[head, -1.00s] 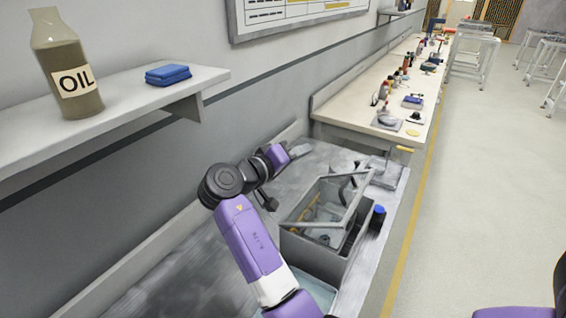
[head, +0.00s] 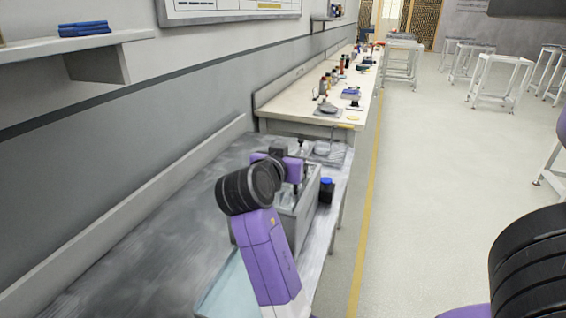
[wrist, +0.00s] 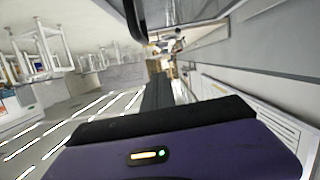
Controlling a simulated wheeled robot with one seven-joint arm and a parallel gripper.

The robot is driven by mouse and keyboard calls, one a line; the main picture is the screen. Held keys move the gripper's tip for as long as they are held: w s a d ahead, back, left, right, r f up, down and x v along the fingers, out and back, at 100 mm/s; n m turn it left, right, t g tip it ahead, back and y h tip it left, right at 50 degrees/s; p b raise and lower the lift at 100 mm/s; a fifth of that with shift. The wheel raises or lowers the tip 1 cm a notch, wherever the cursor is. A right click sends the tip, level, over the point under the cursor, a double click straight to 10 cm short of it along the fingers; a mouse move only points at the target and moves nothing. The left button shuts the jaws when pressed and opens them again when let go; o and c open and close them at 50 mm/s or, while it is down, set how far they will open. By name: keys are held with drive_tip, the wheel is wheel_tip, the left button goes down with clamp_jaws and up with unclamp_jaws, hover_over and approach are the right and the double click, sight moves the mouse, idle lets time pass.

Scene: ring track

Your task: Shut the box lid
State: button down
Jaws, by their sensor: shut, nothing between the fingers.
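The grey box (head: 308,208) stands on the workbench in the head view, largely hidden behind my purple and black arm. Only its right side and part of its top edge show. The lid is not clearly visible, so I cannot tell its angle. My arm's wrist is over the box, and the fingers are mostly hidden in the head view. In the wrist view my gripper (wrist: 157,92) is shut and empty, its dark fingers together ahead of the purple housing. I cannot tell whether it touches the lid.
A dark jar with a blue cap (head: 326,189) stands right of the box. A grey tray (head: 328,154) lies behind it. The grey bench (head: 130,235) is clear at left. A cream bench (head: 318,118) with several items continues beyond. The floor at right is open, with white stools (head: 498,82).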

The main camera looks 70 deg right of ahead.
drive_tip(key=f, duration=0.1)
drive_tip(key=s+f+m+b, duration=0.1)
drive_tip(key=f+b, duration=0.1)
drive_tip(key=shift+s+f+t, duration=0.1)
drive_tip(key=shift+s+t, duration=0.2)
drive_tip(key=shift+s+f+b, duration=0.35)
drive_tip(key=shift+f+b, duration=0.35)
drive_tip(key=shift+b, duration=0.05)
drive_tip(key=shift+f, duration=0.1)
